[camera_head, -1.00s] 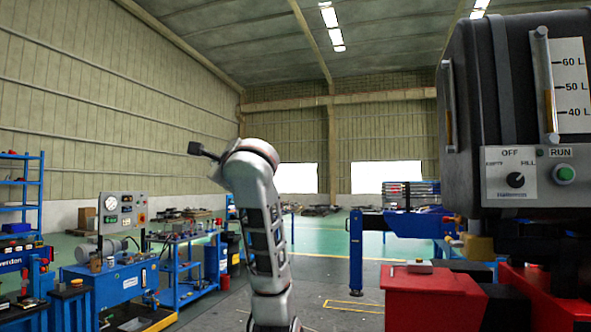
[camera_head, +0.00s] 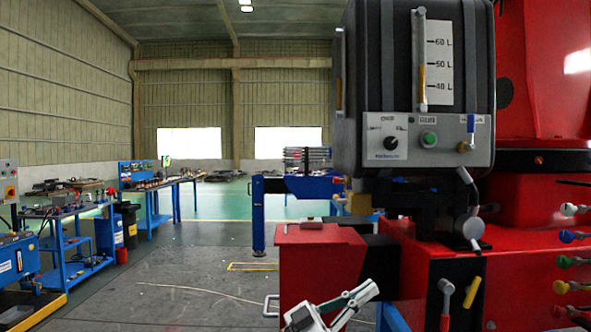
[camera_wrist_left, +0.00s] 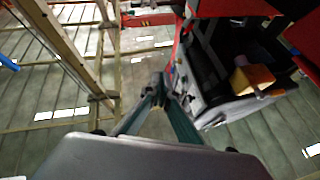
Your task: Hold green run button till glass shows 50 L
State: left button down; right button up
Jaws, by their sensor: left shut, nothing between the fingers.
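The green run button (camera_head: 428,139) sits on the grey panel of a black tank (camera_head: 380,70), right of a black selector knob (camera_head: 390,144). The sight glass (camera_head: 421,50) stands above the panel beside a scale marked 40, 50 and 60 L. Its amber column (camera_head: 422,85) ends close to the 50 L mark; the exact level is hard to read. My left gripper (camera_head: 373,288) is shut and empty, below and left of the button, well apart from it. In the left wrist view its fingers (camera_wrist_left: 157,90) meet, with the tilted tank (camera_wrist_left: 225,70) beyond.
A blue-handled lever (camera_head: 470,130) stands right of the button. A red block (camera_head: 318,262) and red machine body (camera_head: 545,250) with several coloured levers lie below and right. Blue work tables (camera_head: 150,195) stand at the left. The grey floor (camera_head: 190,280) at left centre is open.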

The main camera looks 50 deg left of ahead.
pick_arm(q)
jog(key=s+d+f+m+g+y, duration=0.1)
jog(key=s+f+g+y, duration=0.15)
jog(key=f, duration=1.15)
jog(key=s+d+f+m+g+y, duration=0.15)
jog(key=f+g, duration=0.25)
jog(key=f, duration=1)
jog(key=s+f+m+g+y, duration=0.1)
jog(key=s+f+g+y, duration=0.1)
jog(key=s+f, duration=0.7)
jog(key=s+f+g+y, duration=0.2)
jog(key=s+f, duration=0.5)
jog(key=f, duration=0.4)
jog(key=s+d+f+n, duration=0.2)
jog(key=s+d+f, duration=0.2)
jog(key=d, duration=0.1)
jog(key=d+n, duration=0.4)
jog(key=d, duration=0.6)
jog(key=shift+w+r+y, duration=0.25)
jog(key=shift+r+y, duration=0.15)
jog(key=shift+n, duration=0.25)
